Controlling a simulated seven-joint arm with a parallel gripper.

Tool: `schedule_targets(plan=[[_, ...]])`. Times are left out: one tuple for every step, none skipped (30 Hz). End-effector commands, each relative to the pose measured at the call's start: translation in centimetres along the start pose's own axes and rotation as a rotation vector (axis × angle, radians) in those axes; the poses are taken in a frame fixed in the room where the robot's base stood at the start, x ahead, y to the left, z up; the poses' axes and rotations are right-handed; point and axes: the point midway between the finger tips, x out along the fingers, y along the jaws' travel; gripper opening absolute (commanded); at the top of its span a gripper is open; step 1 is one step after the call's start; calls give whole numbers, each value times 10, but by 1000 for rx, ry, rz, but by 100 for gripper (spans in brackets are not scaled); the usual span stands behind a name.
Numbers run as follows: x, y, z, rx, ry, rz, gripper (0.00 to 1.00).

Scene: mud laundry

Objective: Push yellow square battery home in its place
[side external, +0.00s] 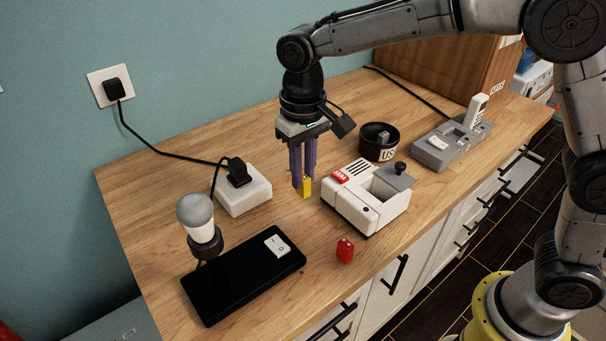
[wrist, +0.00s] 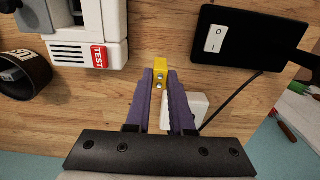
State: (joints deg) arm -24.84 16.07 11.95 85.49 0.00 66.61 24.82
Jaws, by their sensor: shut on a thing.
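My gripper (side external: 301,183) points down over the worktop, left of the white tester, with its purple fingers shut on the yellow square battery (side external: 307,188). The battery is upright at the fingertips, at or just above the wood; I cannot tell whether it touches. In the wrist view the battery (wrist: 160,66) sits between the fingertips (wrist: 160,80), with two round metal contacts facing the camera. The white tester (side external: 352,213) has a red TEST label, a recess and a grey part with a black knob. In the wrist view the tester (wrist: 82,22) is at upper left. The inside of its recess is mostly hidden.
A red battery (side external: 345,251) stands near the front edge. A black switch box (side external: 225,290), a bulb (side external: 197,215) and a white socket block (side external: 250,198) are at left. A black round bin (side external: 366,151) and a grey charger dock (side external: 436,151) are behind the tester.

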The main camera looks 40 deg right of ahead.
Motion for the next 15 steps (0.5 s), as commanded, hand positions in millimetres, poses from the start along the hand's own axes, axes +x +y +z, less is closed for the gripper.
schedule_targets(plan=[[-12, -1, -1, 0, 8, -4, 0], [-20, -1, -1, 0, 9, -4, 0], [-27, -1, -1, 0, 8, -4, 0], [-35, -1, -1, 0, 9, -4, 0], [-43, 0, -1, 0, 9, -4, 0], [-52, -1, -1, 0, 8, -4, 0], [-60, -1, -1, 0, 8, -4, 0], [-68, -1, -1, 0, 9, -4, 0], [-77, -1, -1, 0, 8, -4, 0], [-83, 0, -1, 0, 6, -3, 0], [-90, 0, -1, 0, 7, -3, 0], [-90, 5, 1, 39, 2, -1, 0], [-90, 8, 3, 76, 2, -1, 0], [-90, 12, 4, 111, 2, -1, 0], [-90, 17, 5, 159, 1, -1, 0]])
